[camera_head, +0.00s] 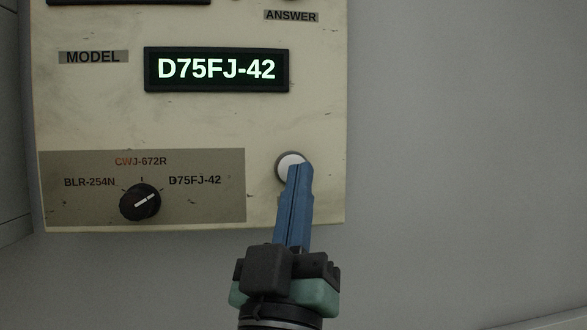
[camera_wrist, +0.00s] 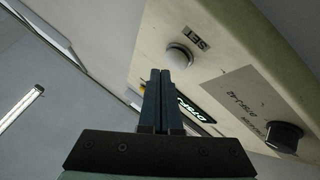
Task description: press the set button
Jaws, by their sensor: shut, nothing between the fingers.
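The set button is a round white button (camera_head: 289,163) with a grey rim at the lower right of the cream panel (camera_head: 230,122). In the wrist view the button (camera_wrist: 178,57) stands out from the panel beside a "SET" label (camera_wrist: 203,44). My gripper (camera_head: 301,168) is shut and empty, its blue fingers pointing up at the button and covering its lower right part in the head view. In the wrist view the fingertips (camera_wrist: 160,73) lie just left of and below the button. I cannot tell whether they touch it.
A lit display (camera_head: 217,69) reads "D75FJ-42" beside a "MODEL" label (camera_head: 93,57). A black selector knob (camera_head: 140,202) sits at the lower left, its white mark pointing up right toward "D75FJ-42". The grey wall (camera_head: 460,150) right of the panel is clear.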

